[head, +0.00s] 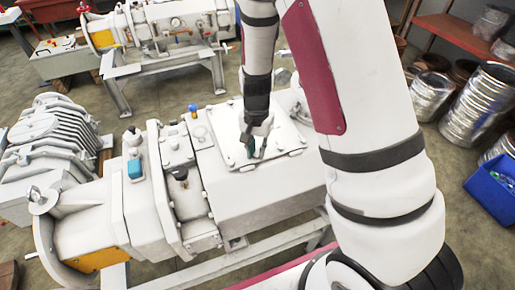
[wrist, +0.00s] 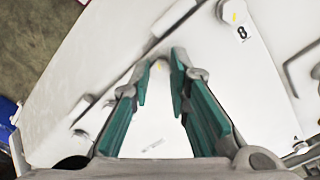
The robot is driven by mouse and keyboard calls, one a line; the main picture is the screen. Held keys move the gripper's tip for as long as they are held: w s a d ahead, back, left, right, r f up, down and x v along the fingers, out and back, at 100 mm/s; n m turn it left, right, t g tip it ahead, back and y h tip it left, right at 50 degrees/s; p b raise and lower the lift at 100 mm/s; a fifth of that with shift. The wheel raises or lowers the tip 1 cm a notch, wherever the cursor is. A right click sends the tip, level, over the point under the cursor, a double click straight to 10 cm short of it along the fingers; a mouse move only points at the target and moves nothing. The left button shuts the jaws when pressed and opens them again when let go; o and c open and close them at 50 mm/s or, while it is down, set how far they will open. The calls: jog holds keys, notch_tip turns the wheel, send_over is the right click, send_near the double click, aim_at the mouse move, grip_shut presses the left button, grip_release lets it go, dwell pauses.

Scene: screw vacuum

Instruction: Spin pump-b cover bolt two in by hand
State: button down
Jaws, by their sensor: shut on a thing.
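The white pump cover (head: 228,121) is a flat, squarish plate on top of the near pump. My gripper (head: 255,153) points down over the plate's near part. In the wrist view, my gripper (wrist: 161,66) has its two green-padded fingers closing in towards the tips. A small pale bolt (wrist: 159,66) shows between the fingertips at the cover's surface; the gripper is shut on it. Most of the bolt is hidden, so I cannot tell how deep it sits.
A second pump (head: 165,27) stands on a frame behind. A ribbed machine (head: 45,135) is at left. Stacked metal rings (head: 465,105) and a blue bin (head: 493,187) are at right. A blue-topped knob (head: 193,108) rises left of the cover.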

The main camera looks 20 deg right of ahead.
jog(key=m+p, duration=0.1)
jog(key=m, duration=0.5)
jog(key=shift+w+r+p, duration=0.1)
jog(key=shift+r+p, duration=0.1)
jog(key=shift+p, duration=0.15)
jog(key=m+p, duration=0.1)
jog(key=m, duration=0.5)
jog(key=shift+m, duration=0.3)
jog(key=shift+w, duration=0.1)
jog(key=c, duration=1.5)
grip_release()
jog(key=shift+f, duration=0.1)
